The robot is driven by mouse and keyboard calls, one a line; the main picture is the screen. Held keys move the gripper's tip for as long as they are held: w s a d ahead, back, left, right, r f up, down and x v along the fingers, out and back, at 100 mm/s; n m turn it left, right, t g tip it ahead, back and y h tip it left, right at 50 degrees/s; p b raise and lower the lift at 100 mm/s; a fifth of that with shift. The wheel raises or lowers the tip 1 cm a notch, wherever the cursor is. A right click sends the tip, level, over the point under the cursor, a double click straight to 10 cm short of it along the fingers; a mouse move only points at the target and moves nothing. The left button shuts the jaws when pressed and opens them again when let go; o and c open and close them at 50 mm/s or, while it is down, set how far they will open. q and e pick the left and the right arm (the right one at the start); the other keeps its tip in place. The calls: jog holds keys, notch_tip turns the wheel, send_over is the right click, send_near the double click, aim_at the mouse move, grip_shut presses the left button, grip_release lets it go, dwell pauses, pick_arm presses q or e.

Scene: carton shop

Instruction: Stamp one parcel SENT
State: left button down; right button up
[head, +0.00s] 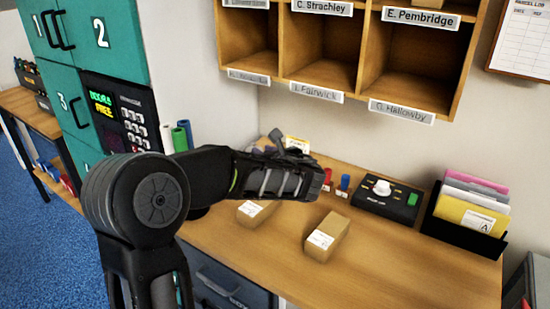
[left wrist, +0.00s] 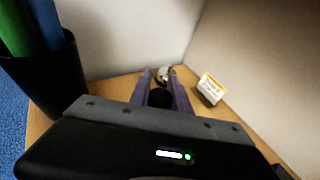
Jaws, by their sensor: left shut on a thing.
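Two small brown parcels with white labels lie on the wooden desk (head: 400,268) in the head view: a nearer parcel (head: 327,239) in the open and a farther parcel (head: 256,211) partly hidden below my left arm. My left gripper (head: 270,148) is over the back corner of the desk, beyond both parcels. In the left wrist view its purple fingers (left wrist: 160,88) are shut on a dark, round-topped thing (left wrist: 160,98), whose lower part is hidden. A small red upright piece (head: 327,179) and a blue one (head: 344,184) stand behind the parcels. My right gripper does not show.
A black device with a white knob (head: 382,188) and a folder rack (head: 455,238) stand at the back right. Labelled pigeonholes (head: 345,97) hang above. A small sign (left wrist: 211,88) stands near the gripper, and a dark tube holder (left wrist: 45,78) is at left. The desk's front right is clear.

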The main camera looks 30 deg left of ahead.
pick_arm(q)
jog(key=shift+s+a+f+b, duration=0.1)
jog(key=shift+f+b, duration=1.05)
jog(key=shift+f, duration=0.35)
jog(key=shift+s+a+f+b, duration=0.1)
jog(key=shift+f+b, duration=1)
jog(key=shift+f, duration=0.35)
jog(key=shift+f+b, duration=0.45)
jog(key=shift+f, duration=0.1)
notch_tip(320, 180, up, 7)
jog(key=p, duration=0.5)
